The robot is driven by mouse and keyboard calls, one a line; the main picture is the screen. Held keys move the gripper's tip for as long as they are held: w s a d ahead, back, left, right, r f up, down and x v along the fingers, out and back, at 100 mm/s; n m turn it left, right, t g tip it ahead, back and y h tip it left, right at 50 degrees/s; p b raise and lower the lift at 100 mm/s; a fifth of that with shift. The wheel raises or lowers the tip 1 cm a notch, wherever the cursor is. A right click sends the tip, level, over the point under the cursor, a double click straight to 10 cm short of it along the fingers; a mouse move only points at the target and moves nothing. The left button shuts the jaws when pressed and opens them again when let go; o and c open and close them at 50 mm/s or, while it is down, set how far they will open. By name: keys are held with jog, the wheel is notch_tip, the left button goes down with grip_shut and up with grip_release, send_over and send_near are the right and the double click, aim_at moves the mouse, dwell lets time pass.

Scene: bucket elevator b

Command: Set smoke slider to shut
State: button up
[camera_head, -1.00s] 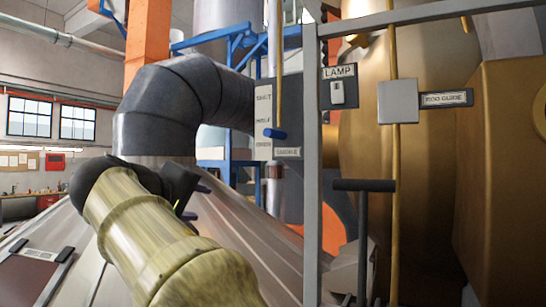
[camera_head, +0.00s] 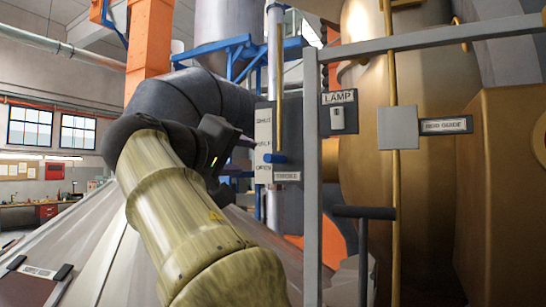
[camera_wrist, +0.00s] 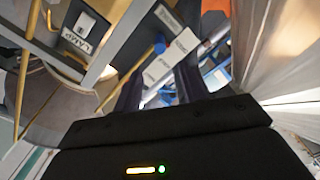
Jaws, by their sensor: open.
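The smoke slider is a dark panel with a white scale plate (camera_head: 263,145) marked SHUT at top, HALF in the middle and OPEN at the bottom. A SMOKE label (camera_head: 287,176) sits below. Its blue knob (camera_head: 275,158) appears between HALF and OPEN, under a brass-coloured rod (camera_head: 279,110). In the wrist view, the blue knob (camera_wrist: 160,45) lies beyond my fingertips, beside the white scale plate (camera_wrist: 170,58). My gripper (camera_head: 248,157) is open and empty, just left of the plate. Its dark fingers (camera_wrist: 158,85) point toward the panel. I cannot tell the exact gap.
A grey upright post (camera_head: 312,190) stands just right of the panel, with a LAMP switch (camera_head: 338,115) beside it. A black T-handle (camera_head: 364,212) and a ROD GUIDE plate (camera_head: 445,126) are further right. A large dark duct elbow (camera_head: 180,95) rises behind my arm.

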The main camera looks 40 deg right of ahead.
aim_at(274, 158)
jog(key=p+x, duration=0.5)
jog(key=x, duration=0.8)
jog(key=shift+d+r, duration=0.1)
jog(key=shift+r, duration=0.05)
jog(key=shift+w+d, duration=0.25)
jog(key=shift+d, duration=0.15)
jog(key=shift+c, duration=0.2)
jog(key=shift+s, duration=0.1)
grip_shut()
